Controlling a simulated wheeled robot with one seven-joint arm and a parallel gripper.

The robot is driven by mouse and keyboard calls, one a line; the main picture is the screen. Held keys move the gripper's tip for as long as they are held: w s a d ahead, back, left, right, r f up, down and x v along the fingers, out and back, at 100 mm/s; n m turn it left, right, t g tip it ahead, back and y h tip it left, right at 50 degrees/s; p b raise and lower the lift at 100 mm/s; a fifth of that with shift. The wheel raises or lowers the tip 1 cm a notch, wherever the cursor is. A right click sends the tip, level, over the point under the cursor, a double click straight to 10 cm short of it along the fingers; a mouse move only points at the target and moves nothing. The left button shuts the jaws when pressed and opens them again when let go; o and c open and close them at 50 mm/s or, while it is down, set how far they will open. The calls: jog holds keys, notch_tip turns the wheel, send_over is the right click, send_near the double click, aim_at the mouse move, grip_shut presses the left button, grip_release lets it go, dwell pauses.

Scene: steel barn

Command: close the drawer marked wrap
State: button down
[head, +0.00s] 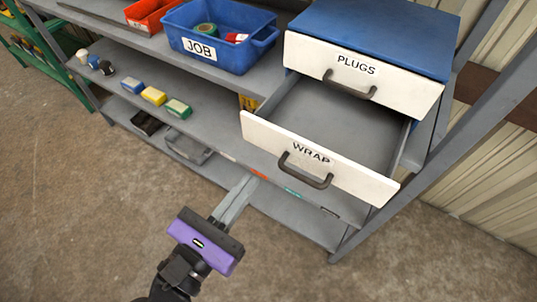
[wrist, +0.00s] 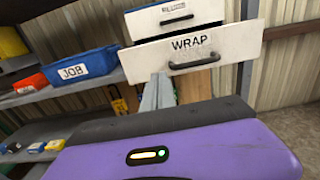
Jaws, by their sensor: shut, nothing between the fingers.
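The drawer marked WRAP (head: 312,158) is the lower of two in a blue cabinet (head: 385,28). It is pulled well out, and its grey inside looks empty. It has a white front and a dark bar handle (head: 305,171). In the wrist view the WRAP front (wrist: 195,50) is ahead, upper right of centre. My gripper (head: 248,182), with a purple body and grey fingers, is shut and empty. In the head view its fingertips show left of and below the handle, seemingly apart from the drawer. The fingers (wrist: 158,92) also show in the wrist view, below the front.
The PLUGS drawer (head: 357,69) above has its front close to the cabinet. A blue JOB bin (head: 221,36) and a red bin (head: 150,14) stand on the shelf to the left. Small coloured blocks (head: 153,96) sit on a lower shelf. A grey post (head: 430,150) rises at the right. The floor in front is clear.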

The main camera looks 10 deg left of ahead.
aim_at(309, 111)
jog(key=x, duration=0.7)
jog(key=shift+w+p, duration=0.25)
jog(key=shift+p, duration=0.15)
jog(key=shift+w+d+p, duration=0.3)
jog(key=shift+w+p, duration=0.1)
jog(key=shift+w, duration=0.15)
jog(key=p+x, duration=0.4)
jog(key=x, duration=1.1)
jog(key=shift+f, duration=0.1)
jog(key=shift+w+d, duration=0.15)
jog(key=shift+w, duration=0.2)
jog(key=shift+d+r, duration=0.1)
jog(key=shift+r, duration=0.1)
